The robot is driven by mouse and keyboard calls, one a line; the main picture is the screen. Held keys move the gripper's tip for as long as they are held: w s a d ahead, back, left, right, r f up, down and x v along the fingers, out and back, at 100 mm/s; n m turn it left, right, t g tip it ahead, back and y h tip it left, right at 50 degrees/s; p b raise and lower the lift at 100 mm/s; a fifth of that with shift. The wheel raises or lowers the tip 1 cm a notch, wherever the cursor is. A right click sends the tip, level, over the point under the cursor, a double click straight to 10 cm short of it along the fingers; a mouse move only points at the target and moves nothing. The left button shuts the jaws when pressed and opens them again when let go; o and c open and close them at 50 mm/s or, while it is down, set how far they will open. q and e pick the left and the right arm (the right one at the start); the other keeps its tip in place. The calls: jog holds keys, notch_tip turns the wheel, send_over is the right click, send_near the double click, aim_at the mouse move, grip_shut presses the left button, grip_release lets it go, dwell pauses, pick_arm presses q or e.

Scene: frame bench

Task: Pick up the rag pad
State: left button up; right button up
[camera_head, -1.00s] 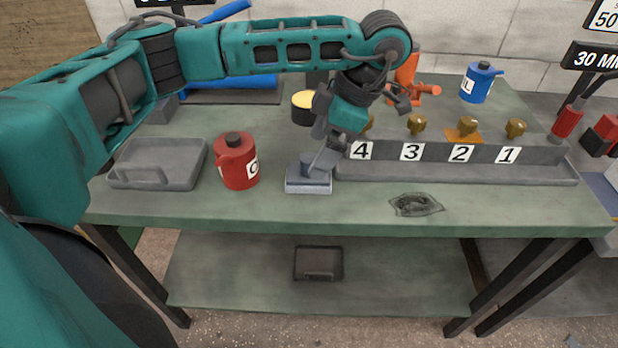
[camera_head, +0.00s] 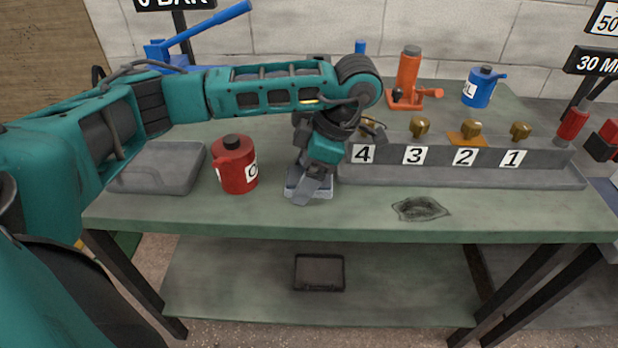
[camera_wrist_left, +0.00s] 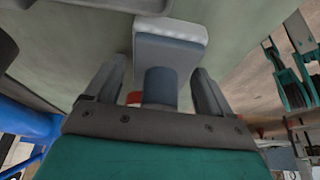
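The rag pad (camera_head: 296,190) is a grey-blue block with a pale lower layer. It lies flat on the green bench, left of the numbered rail. In the left wrist view the pad (camera_wrist_left: 172,48) shows its round upright knob (camera_wrist_left: 160,86). My left gripper (camera_head: 311,180) is low over the pad and hides much of it in the head view. In the wrist view the left gripper (camera_wrist_left: 158,80) is open, one finger on each side of the knob, with gaps between. My right gripper is not in view.
A red can (camera_head: 236,166) stands close left of the pad, with a grey tray (camera_head: 155,168) beyond it. The numbered rail (camera_head: 460,177) with brass fittings is close on the right. A dark patch (camera_head: 420,208) lies near the bench's front edge.

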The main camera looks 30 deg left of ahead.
pick_arm(q)
jog(key=c, duration=0.9)
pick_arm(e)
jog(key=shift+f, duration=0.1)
pick_arm(q)
notch_tip(320, 180, up, 8)
jog(key=p, duration=0.3)
jog(key=shift+w+r, duration=0.1)
jog(key=shift+r, duration=0.15)
notch_tip(320, 180, up, 12)
jog(key=p, duration=0.4)
jog(key=shift+f, duration=0.2)
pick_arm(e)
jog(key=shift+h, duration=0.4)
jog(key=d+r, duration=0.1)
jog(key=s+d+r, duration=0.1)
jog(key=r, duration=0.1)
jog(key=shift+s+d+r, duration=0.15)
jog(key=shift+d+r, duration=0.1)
